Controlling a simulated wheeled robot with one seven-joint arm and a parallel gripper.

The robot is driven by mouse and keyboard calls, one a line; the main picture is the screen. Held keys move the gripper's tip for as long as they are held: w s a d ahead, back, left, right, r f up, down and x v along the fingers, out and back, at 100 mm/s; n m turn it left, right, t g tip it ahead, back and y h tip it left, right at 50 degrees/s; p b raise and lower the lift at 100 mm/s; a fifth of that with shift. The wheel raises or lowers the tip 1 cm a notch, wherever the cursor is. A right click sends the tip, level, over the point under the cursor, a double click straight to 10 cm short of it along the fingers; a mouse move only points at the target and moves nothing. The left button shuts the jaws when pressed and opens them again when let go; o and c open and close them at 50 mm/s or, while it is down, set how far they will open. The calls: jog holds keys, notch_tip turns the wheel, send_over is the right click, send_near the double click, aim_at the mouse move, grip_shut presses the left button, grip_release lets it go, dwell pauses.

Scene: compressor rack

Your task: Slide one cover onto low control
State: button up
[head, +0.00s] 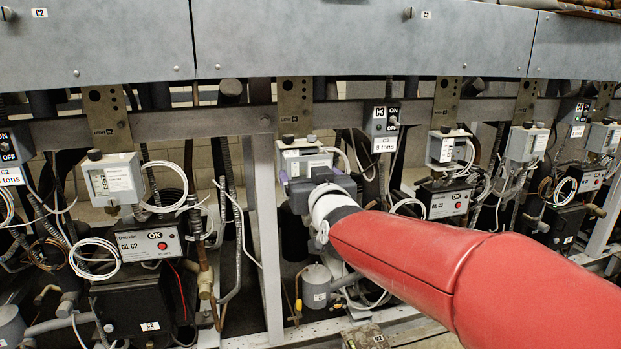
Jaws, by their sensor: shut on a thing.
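The low control (298,147) is a small pale box with a black knob on top, below a drilled bracket stamped LOW. My gripper (308,178) is right in front of it, seen from behind, shut on a pale, lilac-tinted cover (306,161). The cover is at the front of the low control. The gripper hides its lower part, and I cannot tell whether it touches the box or how far on it is. The fingertips are mostly hidden by the gripper body.
To the left, a high control (112,180) hangs under a HIGH bracket (107,118). An ON/OFF switch box (385,126) is just right of the low control. Cables, hoses and a steel upright (267,235) surround it. A grey panel (350,40) spans the top.

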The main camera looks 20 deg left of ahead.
jog(key=shift+w+a, duration=0.15)
jog(key=shift+w, duration=0.1)
dwell(0.4)
jog(key=shift+x, duration=1.55)
jog(key=shift+w+a, duration=0.1)
jog(key=shift+w, duration=0.15)
jog(key=shift+p+x, duration=0.5)
jog(key=shift+x, duration=0.75)
jog(key=shift+w, duration=0.1)
jog(key=o, duration=0.9)
jog(key=shift+c, duration=0.2)
jog(key=shift+f, duration=0.2)
jog(key=shift+c, duration=0.4)
